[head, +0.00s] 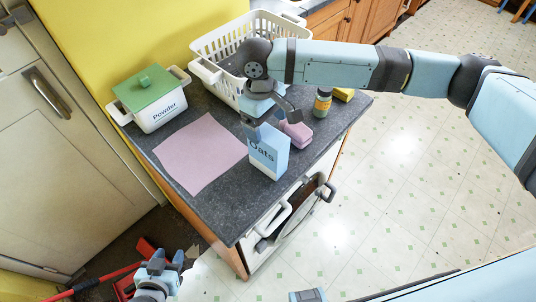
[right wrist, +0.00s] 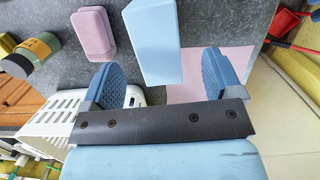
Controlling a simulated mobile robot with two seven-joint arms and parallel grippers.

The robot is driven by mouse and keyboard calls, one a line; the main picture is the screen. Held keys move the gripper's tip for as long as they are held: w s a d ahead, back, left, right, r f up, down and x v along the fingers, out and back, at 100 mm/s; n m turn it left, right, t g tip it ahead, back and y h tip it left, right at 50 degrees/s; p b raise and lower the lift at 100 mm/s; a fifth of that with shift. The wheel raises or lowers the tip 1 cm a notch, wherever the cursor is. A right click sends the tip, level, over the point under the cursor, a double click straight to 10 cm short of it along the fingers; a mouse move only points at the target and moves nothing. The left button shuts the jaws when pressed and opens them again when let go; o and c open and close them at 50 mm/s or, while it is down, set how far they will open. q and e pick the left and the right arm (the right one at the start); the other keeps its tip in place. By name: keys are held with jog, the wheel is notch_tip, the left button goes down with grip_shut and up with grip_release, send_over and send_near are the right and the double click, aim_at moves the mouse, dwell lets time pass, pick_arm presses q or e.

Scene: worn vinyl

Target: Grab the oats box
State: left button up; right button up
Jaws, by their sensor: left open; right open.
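The oats box (head: 268,150) is light blue and stands upright near the front edge of the dark counter, its "Oats" label showing in the head view. My right gripper (head: 270,114) is open just above and behind it, fingers spread. In the right wrist view the box (right wrist: 152,40) lies ahead of the open right gripper (right wrist: 162,62), in line with the gap between its fingers. I cannot tell whether they touch it. My left gripper (head: 168,262) is open and empty, low at the lower left, away from the counter.
A pink block (head: 296,133) sits close beside the box, with a dark jar (head: 322,102) and yellow block (head: 344,94) beyond. A white basket (head: 208,72) stands behind. The counter's front left is clear.

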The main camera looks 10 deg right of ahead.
aim_at(268, 133)
jog(key=shift+d+f, duration=0.1)
jog(key=shift+f, duration=0.7)
notch_tip(268, 133, down, 4)
jog(key=shift+d+f+p, duration=0.1)
jog(key=shift+d+p, duration=0.05)
jog(key=shift+p, duration=0.45)
jog(key=shift+s+f, duration=0.1)
jog(key=shift+f, duration=0.45)
jog(key=shift+f+p, duration=0.25)
jog(key=shift+p, duration=0.25)
jog(key=c, duration=1.5)
